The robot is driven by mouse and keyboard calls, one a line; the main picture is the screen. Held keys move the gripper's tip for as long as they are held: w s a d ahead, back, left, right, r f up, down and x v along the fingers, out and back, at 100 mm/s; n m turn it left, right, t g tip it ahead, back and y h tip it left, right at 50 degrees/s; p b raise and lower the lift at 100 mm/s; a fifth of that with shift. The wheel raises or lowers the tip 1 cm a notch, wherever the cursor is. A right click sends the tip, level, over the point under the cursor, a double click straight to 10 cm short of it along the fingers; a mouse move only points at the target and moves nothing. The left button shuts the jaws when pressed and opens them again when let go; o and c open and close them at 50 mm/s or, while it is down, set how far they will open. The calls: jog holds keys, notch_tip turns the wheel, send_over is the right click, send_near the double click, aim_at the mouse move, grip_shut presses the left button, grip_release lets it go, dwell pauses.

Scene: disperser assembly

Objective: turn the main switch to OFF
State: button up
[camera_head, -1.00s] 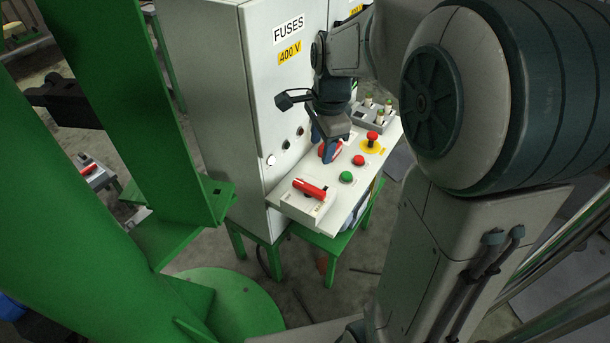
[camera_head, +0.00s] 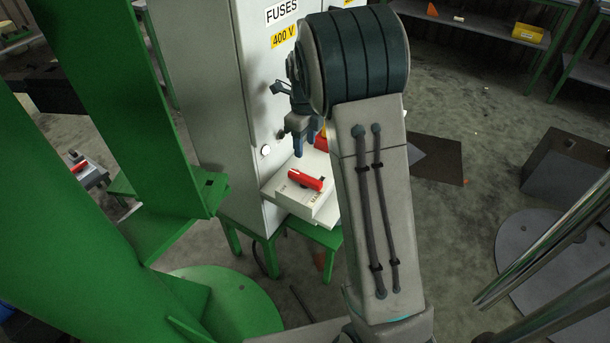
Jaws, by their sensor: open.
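The main switch is a red handle (camera_head: 305,181) on the white sloping panel box (camera_head: 292,200) in front of the grey cabinet. Lettering lies beside it, partly readable as "MAIN". The handle lies slanted across the panel, its right end lower in the picture. My gripper (camera_head: 299,154) hangs fingers down just above and behind the handle in the picture, apart from it as far as I can see. Its jaws are open and empty. My arm hides most of the rest of the panel; only a bit of another red part (camera_head: 321,142) shows behind the gripper.
The tall grey fuse cabinet (camera_head: 200,90) stands right behind the panel. A green stand (camera_head: 327,237) carries the panel. Large green beams (camera_head: 150,110) fill the left. Open floor lies to the right, with a dark box (camera_head: 565,170) on it.

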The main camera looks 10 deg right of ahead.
aim_at(305, 177)
notch_tip(305, 177, down, 13)
jog(key=shift+r, duration=0.2)
jog(key=c, duration=1)
